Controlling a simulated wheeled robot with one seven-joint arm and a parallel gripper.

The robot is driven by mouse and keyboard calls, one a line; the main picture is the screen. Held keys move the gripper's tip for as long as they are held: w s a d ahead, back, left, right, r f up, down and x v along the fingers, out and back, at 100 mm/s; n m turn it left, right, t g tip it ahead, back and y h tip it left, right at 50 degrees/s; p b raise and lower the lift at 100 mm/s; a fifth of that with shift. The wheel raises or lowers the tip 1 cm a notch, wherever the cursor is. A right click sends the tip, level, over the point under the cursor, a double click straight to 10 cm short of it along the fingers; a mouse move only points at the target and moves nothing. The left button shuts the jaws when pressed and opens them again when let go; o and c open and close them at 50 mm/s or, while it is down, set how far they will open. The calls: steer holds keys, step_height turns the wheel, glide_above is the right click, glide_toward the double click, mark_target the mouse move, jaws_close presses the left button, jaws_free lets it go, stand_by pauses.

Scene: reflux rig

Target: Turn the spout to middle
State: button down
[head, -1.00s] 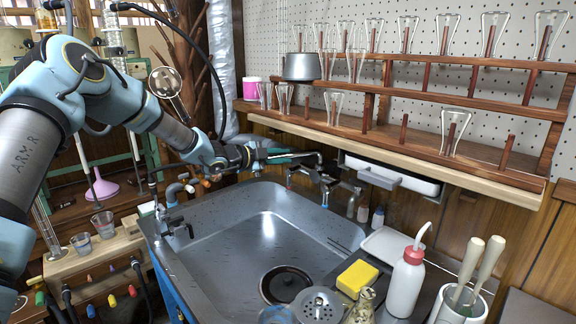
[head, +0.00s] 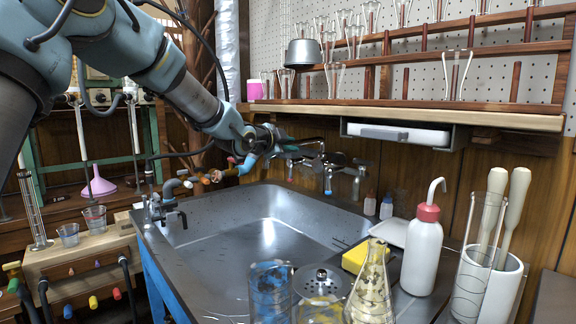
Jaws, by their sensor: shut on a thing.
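The metal spout (head: 317,143) belongs to the wall tap (head: 338,160) above the back rim of the sink (head: 205,212). My gripper (head: 303,149) reaches in from the left and is shut on the spout. The spout lies roughly level, beside the tap body on its left. The fingers are small and dark here, and they partly hide the spout, so its exact angle over the basin is hard to tell. Tap parts with a red mark and a blue mark hang below.
A wooden shelf (head: 470,118) with glassware overhangs the tap. A white wash bottle (head: 422,252), a yellow sponge (head: 355,258), a flask (head: 370,285) and a pestle pot (head: 487,285) crowd the front right. A smaller side tap (head: 168,215) stands at the sink's left rim. The basin is clear.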

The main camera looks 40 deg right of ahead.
steer(key=b, duration=0.2)
steer(key=s+n+t+b, duration=0.1)
steer(key=b, duration=0.2)
steer(key=shift+s+f+t+y, duration=0.1)
steer(key=shift+f+t+y, duration=0.15)
steer(key=shift+t+y, duration=0.05)
steer(key=shift+s+r+b, duration=0.1)
steer(key=shift+r+b, duration=0.1)
steer(key=shift+b, duration=0.2)
steer(key=c, duration=0.8)
jaws_free()
steer(key=shift+o, duration=0.2)
steer(key=p+v, duration=0.1)
steer(key=v, duration=1)
steer(key=shift+d, duration=0.1)
